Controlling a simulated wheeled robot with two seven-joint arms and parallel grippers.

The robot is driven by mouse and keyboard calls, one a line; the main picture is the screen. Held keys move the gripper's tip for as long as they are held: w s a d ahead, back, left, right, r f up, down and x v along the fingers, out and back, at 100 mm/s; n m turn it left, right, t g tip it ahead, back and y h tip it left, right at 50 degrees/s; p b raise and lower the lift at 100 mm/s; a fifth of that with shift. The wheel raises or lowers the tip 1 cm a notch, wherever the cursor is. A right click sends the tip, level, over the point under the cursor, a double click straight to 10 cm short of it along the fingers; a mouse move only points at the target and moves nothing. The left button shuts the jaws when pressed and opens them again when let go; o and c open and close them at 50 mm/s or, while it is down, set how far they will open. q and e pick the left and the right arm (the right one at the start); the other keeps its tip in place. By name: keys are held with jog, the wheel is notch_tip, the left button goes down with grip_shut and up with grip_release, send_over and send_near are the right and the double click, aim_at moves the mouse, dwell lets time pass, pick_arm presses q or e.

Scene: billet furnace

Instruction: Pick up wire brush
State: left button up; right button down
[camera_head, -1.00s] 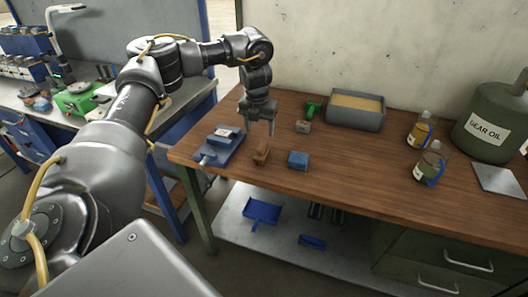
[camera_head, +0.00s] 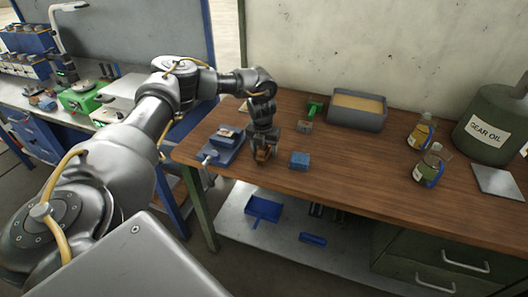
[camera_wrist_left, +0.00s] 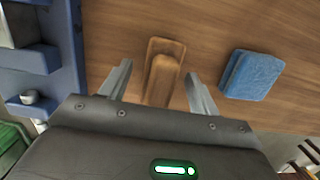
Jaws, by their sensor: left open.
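The wire brush (camera_head: 262,156), a small brown wooden block, lies on the workbench near its front edge. In the left wrist view the brush (camera_wrist_left: 163,70) shows its wooden top with a raised middle; bristles are not visible. My left gripper (camera_head: 263,149) is directly over the brush, pointing down, and hides part of it. In the left wrist view my left gripper (camera_wrist_left: 160,82) is open, with one finger on each side of the brush and visible gaps between. My right gripper is not in view.
A blue block (camera_head: 299,160) sits close right of the brush. A blue vise-like fixture (camera_head: 225,153) stands close left. A green-handled tool (camera_head: 314,107), a grey bin (camera_head: 357,112) and bottles (camera_head: 421,133) are farther back.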

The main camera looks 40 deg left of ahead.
pick_arm(q)
jog(key=shift+c, duration=0.4)
jog(key=c, duration=1)
jog(key=shift+r, duration=0.15)
jog(key=shift+w+r+b, duration=0.1)
jog(key=shift+r+b, duration=0.15)
jog(key=shift+b, duration=0.05)
notch_tip(320, 180, up, 2)
jog(key=shift+r+b, duration=0.1)
jog(key=shift+b, duration=0.6)
jog(key=s+r, duration=0.3)
jog(key=s, duration=0.1)
jog(key=s+r, duration=0.3)
jog(key=s, duration=0.2)
jog(key=s+r+p, duration=0.1)
jog(key=s+r, duration=0.3)
jog(key=s, duration=0.1)
jog(key=shift+s+a, duration=0.1)
jog(key=shift+a, duration=0.15)
